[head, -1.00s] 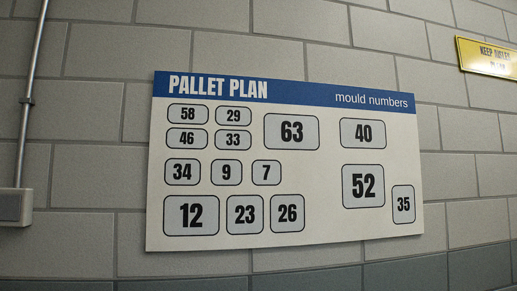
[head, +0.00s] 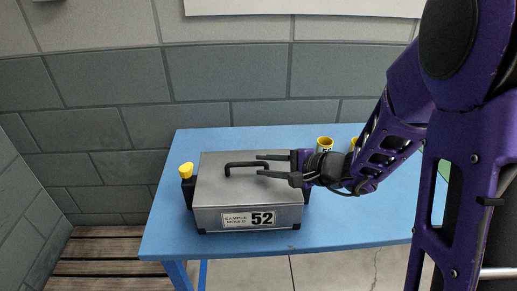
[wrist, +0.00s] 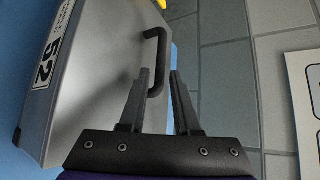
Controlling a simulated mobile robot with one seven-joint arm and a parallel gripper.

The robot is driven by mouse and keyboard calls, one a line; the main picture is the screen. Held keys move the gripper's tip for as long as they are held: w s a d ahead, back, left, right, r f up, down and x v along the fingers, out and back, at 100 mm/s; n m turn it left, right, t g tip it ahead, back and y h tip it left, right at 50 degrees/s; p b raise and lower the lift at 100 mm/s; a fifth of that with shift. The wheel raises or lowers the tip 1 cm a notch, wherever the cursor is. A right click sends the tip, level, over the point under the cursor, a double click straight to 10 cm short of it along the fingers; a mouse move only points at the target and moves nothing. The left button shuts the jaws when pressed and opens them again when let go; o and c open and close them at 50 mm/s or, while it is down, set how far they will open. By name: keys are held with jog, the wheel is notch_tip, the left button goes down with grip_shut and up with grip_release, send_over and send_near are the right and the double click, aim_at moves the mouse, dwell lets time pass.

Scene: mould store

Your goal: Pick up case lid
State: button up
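A silver metal case with a label reading "SAMPLE MOULD 52" stands on the blue table (head: 170,220). Its lid (head: 215,185) is on the case and has a black bar handle (head: 240,165) on top. The lid also shows in the wrist view (wrist: 100,70), with the handle (wrist: 156,45) ahead of the fingers. My gripper (head: 258,165) comes in from the right over the lid. It is open, its two fingers apart, with the right part of the handle appearing between them. In the wrist view my gripper (wrist: 160,72) shows no finger clearly touching the handle.
A yellow knob (head: 186,170) on a black part is at the case's left side. A yellow cup-like item (head: 324,144) stands at the back of the table, and another is partly hidden by my arm. A grey block wall is behind. A slatted wooden surface (head: 105,260) lies at lower left.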

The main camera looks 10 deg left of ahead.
aim_at(256, 164)
jog(key=shift+x, duration=1.55)
grip_shut()
jog(key=shift+r, duration=0.1)
